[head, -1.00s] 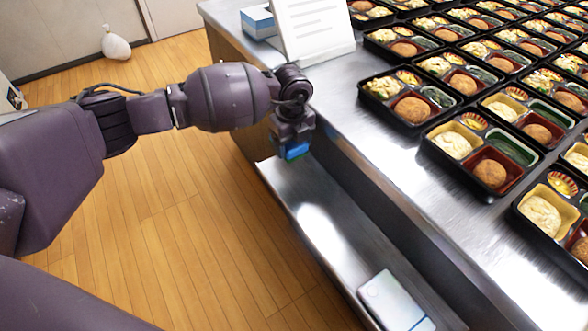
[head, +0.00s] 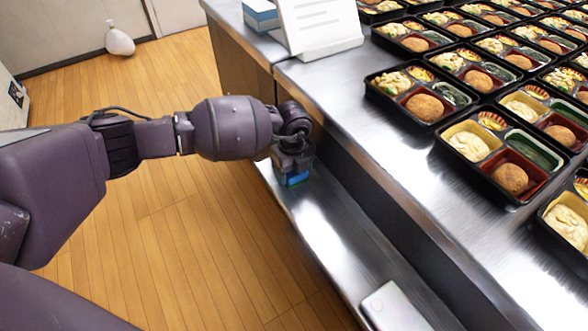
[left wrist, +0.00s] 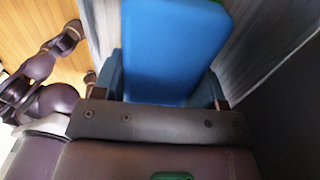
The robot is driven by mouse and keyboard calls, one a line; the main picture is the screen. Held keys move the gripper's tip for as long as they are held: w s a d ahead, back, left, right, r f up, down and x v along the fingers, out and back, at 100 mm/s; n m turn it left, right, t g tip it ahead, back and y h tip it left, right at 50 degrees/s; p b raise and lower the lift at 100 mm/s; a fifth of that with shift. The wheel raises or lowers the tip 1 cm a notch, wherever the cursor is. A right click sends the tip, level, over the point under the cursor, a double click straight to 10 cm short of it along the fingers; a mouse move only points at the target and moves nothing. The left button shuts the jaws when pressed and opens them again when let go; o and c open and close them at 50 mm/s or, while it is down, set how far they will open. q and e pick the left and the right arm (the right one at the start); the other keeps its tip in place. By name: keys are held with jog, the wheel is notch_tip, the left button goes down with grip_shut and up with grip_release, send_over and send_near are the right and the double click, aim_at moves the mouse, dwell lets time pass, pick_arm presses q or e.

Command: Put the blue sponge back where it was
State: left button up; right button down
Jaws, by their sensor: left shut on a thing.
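The blue sponge (head: 292,180) is held in my left gripper (head: 294,174) at the far end of the low metal shelf (head: 320,213). The gripper points down and its fingers are shut on the sponge. The sponge is at or just above the shelf surface; I cannot tell whether it touches. In the left wrist view the sponge (left wrist: 175,50) fills the space between the fingers of the left gripper (left wrist: 170,88), with a bit of green at its far edge. My right gripper is not in view.
The metal counter (head: 345,95) rises beside the shelf on the right and carries many bento trays (head: 420,97). A white stand (head: 322,25) and a blue-and-white box (head: 262,16) are at the counter's back. A white, flat object (head: 395,308) lies on the near shelf. The shelf between is clear.

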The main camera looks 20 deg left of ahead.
pick_arm(q)
jog(key=shift+f, duration=0.1)
jog(key=o, duration=0.9)
notch_tip(320, 180, up, 11)
jog(key=p, duration=0.3)
jog(key=shift+r, duration=0.7)
